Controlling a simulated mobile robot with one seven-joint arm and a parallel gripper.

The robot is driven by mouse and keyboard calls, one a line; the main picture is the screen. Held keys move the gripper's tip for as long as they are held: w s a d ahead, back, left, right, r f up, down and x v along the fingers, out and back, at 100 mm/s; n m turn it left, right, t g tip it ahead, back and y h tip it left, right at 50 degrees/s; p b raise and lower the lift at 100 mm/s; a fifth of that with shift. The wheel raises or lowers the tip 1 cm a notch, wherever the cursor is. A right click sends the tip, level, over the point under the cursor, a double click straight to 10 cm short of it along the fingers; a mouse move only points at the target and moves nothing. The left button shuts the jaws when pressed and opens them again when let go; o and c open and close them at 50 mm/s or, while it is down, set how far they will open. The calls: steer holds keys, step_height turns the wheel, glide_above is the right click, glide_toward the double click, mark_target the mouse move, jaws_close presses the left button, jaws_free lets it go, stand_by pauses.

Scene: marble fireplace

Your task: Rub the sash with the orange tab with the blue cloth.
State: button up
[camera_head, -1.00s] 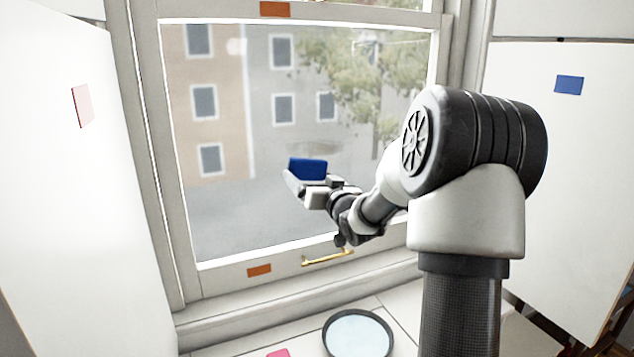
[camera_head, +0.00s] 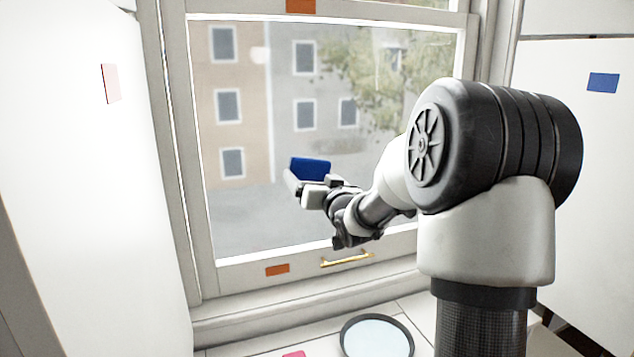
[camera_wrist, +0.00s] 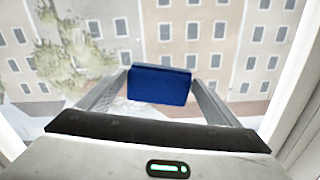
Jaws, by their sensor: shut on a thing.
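The window sash (camera_head: 250,222) is a large glass pane in a pale frame, with buildings and a tree seen through it. An orange tab (camera_head: 277,270) is on its bottom rail, left of a brass handle (camera_head: 347,259). Another orange tab (camera_head: 300,6) is on the rail above the pane. My gripper (camera_head: 308,181) is shut on the blue cloth (camera_head: 311,168), a folded block shape, in front of the pane's lower middle. The wrist view shows the cloth (camera_wrist: 160,84) between both fingers, facing the glass. I cannot tell whether it touches. Faint pale smudges (camera_head: 260,55) show on the pane.
White panels flank the window, the left one with a pink tab (camera_head: 111,83), the right one with a blue tab (camera_head: 603,82). A dark-rimmed round dish (camera_head: 377,338) and a pink item (camera_head: 293,354) lie on the pale surface below the window.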

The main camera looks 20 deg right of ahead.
mark_target(310, 165)
steer(key=shift+r+p, duration=0.65)
steer(key=shift+r, duration=0.9)
steer(key=shift+d+r+p, duration=0.1)
steer(key=shift+d+p, duration=0.6)
steer(key=shift+d, duration=1.55)
steer(key=shift+d+p, duration=1.85)
steer(key=shift+d, duration=2.9)
steer(key=shift+d+p, duration=1.2)
steer(key=shift+d, duration=1.2)
steer(key=shift+s+d+p, duration=0.1)
steer(key=shift+d+p, duration=0.25)
steer(key=shift+d, duration=0.7)
steer(key=shift+a+f+b, duration=0.15)
steer(key=shift+a+b, duration=0.75)
steer(key=shift+a, duration=1.15)
steer(key=shift+a+f+b, duration=0.1)
steer(key=shift+a+b, duration=0.8)
steer(key=shift+a, duration=1.15)
steer(key=shift+a+r+b, duration=0.15)
steer(key=shift+a+b, duration=0.4)
steer(key=shift+a, duration=0.8)
steer(key=shift+a+b, duration=1.85)
steer(key=shift+a, duration=1.5)
steer(key=shift+a+f+b, duration=0.2)
steer(key=shift+a+b, duration=0.55)
steer(key=shift+a, duration=0.25)
steer(key=shift+a+r, duration=0.2)
steer(key=shift+a, duration=0.45)
steer(key=shift+b, duration=0.3)
